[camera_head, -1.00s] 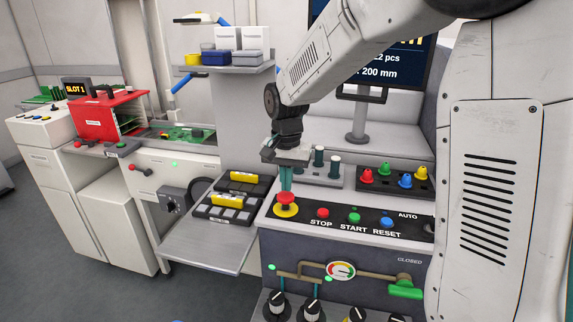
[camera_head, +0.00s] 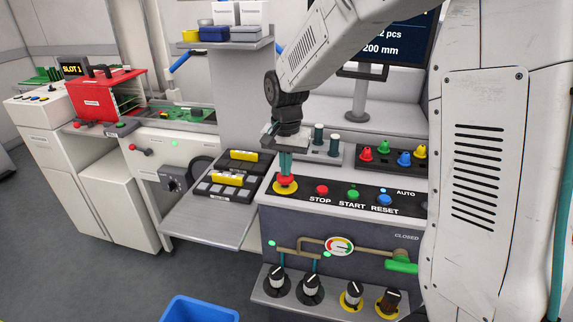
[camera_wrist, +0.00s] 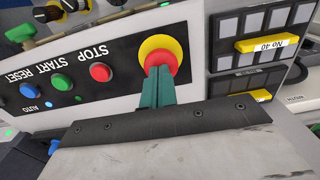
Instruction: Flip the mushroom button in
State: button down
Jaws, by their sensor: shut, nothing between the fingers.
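The red mushroom button (camera_head: 286,183) sits on a yellow round plate at the left end of the control panel. It also shows in the wrist view (camera_wrist: 160,57), with its yellow ring around it. My gripper (camera_head: 285,172) points down with its green fingers closed together and nothing between them. The fingertips are at the top of the button and appear to touch it. In the wrist view the fingers (camera_wrist: 157,84) cover the button's lower part. How far the button is pressed in cannot be told.
Red STOP (camera_head: 322,190), green START (camera_head: 353,195) and blue RESET (camera_head: 384,200) buttons lie right of the mushroom button. Colored knobs (camera_head: 405,156) stand behind them. A tray with yellow-labelled modules (camera_head: 226,179) lies left. A blue bin (camera_head: 200,309) stands on the floor.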

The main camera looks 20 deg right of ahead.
jog(key=shift+s+f, duration=0.3)
jog(key=shift+f, duration=0.3)
notch_tip(320, 180, up, 15)
jog(key=shift+w, duration=0.25)
jog(key=shift+r, duration=0.1)
jog(key=s+d+f+n, duration=0.1)
jog(key=s+n, duration=0.1)
jog(key=s, duration=0.8)
jog(key=s+f+n, duration=0.1)
jog(key=s+n, duration=0.1)
jog(key=s, duration=0.8)
jog(key=s+d+f+n+t, duration=0.1)
jog(key=s+n, duration=0.2)
jog(key=s, duration=0.7)
jog(key=shift+d+f, duration=0.15)
jog(key=shift+d, duration=0.15)
